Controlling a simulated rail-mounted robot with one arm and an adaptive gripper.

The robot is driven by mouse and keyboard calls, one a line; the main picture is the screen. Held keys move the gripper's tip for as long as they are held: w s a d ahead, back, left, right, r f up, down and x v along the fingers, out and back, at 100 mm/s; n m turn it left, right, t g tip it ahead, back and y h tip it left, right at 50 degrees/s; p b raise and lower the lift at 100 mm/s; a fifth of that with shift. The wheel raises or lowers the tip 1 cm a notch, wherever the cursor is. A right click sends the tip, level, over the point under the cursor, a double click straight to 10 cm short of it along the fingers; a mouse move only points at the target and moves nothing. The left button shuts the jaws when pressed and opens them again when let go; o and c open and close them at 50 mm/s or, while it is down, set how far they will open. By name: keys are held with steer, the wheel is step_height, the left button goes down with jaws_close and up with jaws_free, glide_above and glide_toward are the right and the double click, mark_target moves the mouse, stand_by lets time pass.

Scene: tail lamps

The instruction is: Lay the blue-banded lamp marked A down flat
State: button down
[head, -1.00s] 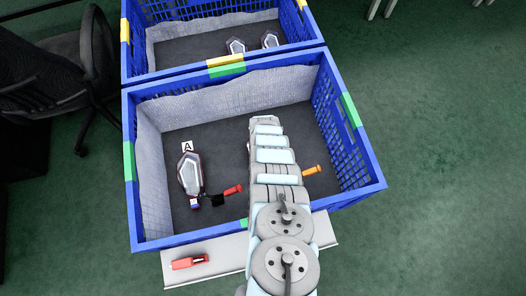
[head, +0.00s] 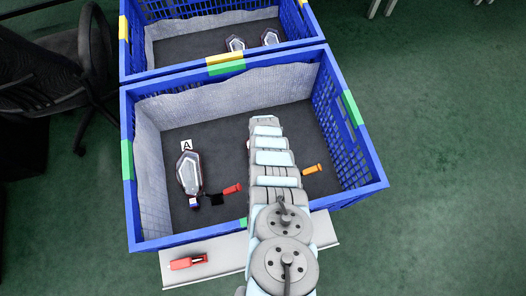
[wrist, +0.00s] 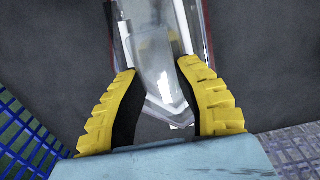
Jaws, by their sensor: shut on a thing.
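A lamp with a clear lens and dark red edge (head: 188,170) is at the left of the near crate, beside a card marked A (head: 187,146). A small blue and white band (head: 194,201) shows at its near end. Whether it lies fully flat is hard to tell. In the wrist view my gripper (wrist: 157,69) is shut on another clear lamp with red edges (wrist: 155,45), with a yellow ribbed finger on each side. My arm hides this lamp almost entirely in the head view. No letter or band shows on it.
The near blue crate (head: 128,200) has padded grey walls and a dark floor. A red connector (head: 232,189) and an orange one (head: 312,169) lie inside. Another red connector (head: 188,262) rests on the ledge (head: 215,274) in front. The far crate (head: 128,45) holds two lamps (head: 253,42).

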steer(key=c, duration=1.6)
jaws_free()
jaws_close()
steer(key=shift+r+p, duration=1.6)
steer(key=shift+p, duration=0.05)
steer(key=shift+r+p, duration=0.8)
